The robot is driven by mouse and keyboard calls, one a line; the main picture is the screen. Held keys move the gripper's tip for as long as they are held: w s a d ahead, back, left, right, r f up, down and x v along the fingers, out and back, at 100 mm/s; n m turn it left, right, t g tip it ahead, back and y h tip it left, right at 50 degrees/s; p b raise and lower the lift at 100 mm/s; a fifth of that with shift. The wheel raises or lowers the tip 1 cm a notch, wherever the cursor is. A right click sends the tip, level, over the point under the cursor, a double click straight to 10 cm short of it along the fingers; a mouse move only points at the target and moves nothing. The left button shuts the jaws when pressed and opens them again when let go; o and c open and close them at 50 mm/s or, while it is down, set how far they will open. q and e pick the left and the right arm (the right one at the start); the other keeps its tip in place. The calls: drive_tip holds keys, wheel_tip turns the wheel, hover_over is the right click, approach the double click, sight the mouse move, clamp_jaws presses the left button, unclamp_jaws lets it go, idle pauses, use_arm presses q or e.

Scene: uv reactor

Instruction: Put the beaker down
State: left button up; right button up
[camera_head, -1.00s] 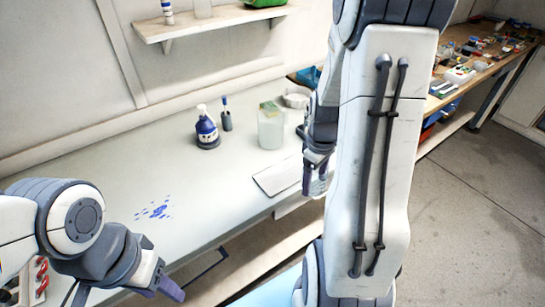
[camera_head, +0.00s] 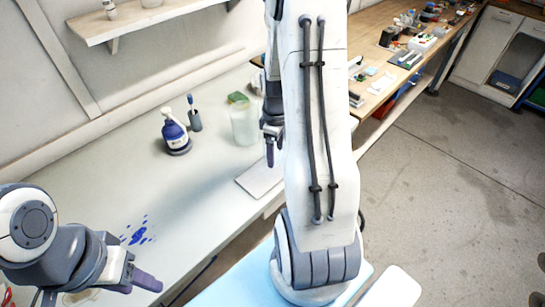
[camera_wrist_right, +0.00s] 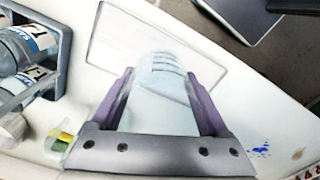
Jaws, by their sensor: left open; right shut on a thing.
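The beaker (camera_head: 244,122) is clear and cylindrical. In the head view it shows just left of my right gripper (camera_head: 270,145), over the white table. In the right wrist view the beaker (camera_wrist_right: 160,100) sits between the two purple fingers of my right gripper (camera_wrist_right: 160,95), which are shut on it. Its graduation marks face up in that picture. I cannot tell whether its base touches the table. My right arm hides part of the scene behind it. My left gripper (camera_head: 145,283) is open and empty at the lower left, by the table's front edge.
A white flat pad (camera_head: 258,180) lies in front of the beaker. A blue-labelled wash bottle (camera_head: 175,135) and a small holder (camera_head: 195,122) stand to its left. A sponge (camera_head: 237,98) lies behind it. Bottles in a rack (camera_wrist_right: 28,60) are close by. Blue spots (camera_head: 138,232) mark the otherwise clear left tabletop.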

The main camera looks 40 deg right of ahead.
drive_tip(key=shift+w+a+f, duration=0.15)
drive_tip(key=shift+w+f, duration=0.3)
drive_tip(key=shift+w, duration=0.1)
wheel_tip(320, 180, down, 3)
drive_tip(key=shift+f+p, duration=0.15)
drive_tip(key=shift+p, duration=0.35)
drive_tip(key=shift+f, duration=0.3)
drive_tip(key=shift+f, duration=0.15)
drive_tip(key=o, duration=1.3)
drive_tip(key=shift+r, duration=0.6)
wheel_tip(320, 180, up, 11)
drive_tip(key=shift+r+b, duration=0.1)
drive_tip(key=shift+b, duration=0.75)
